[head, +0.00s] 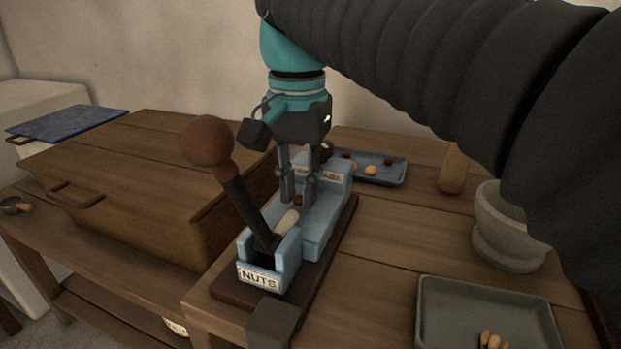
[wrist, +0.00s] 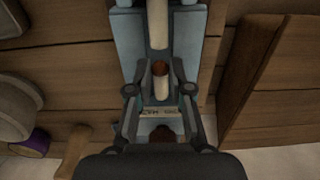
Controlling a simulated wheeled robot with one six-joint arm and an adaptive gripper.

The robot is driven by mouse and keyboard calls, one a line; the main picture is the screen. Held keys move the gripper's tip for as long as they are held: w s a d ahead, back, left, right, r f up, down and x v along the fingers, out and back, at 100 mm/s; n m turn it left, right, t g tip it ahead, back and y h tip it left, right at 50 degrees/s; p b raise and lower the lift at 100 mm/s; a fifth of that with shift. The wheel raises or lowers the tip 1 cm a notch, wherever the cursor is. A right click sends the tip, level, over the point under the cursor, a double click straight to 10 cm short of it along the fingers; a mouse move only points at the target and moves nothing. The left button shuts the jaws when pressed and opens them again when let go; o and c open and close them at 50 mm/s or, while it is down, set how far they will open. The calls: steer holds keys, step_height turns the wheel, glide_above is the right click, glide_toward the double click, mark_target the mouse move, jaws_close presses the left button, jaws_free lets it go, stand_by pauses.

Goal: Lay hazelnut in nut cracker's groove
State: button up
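The light-blue nut cracker (head: 317,222) stands on a dark board, its lever topped by a brown ball and its front labelled NUTS. A small brown hazelnut (head: 298,197) is low between my fingertips, over the cracker's channel. My gripper (head: 299,196) points down with its fingers on either side of the nut, and slim gaps seem to show. In the wrist view the hazelnut (wrist: 160,68) appears in line with the pale groove (wrist: 161,90), between the fingertips (wrist: 160,72). It looks down in the groove, but I cannot tell whether it touches the bottom.
A blue tray (head: 396,178) with several nuts lies behind the cracker. A wooden pestle (head: 454,170) and grey mortar (head: 497,245) are at right. A grey tray (head: 450,318) with pale pieces is at front right. A large wooden box (head: 130,160) stands close at left.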

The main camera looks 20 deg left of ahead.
steer(key=o, duration=0.3)
steer(key=shift+r, duration=3.75)
steer(key=shift+d, duration=0.1)
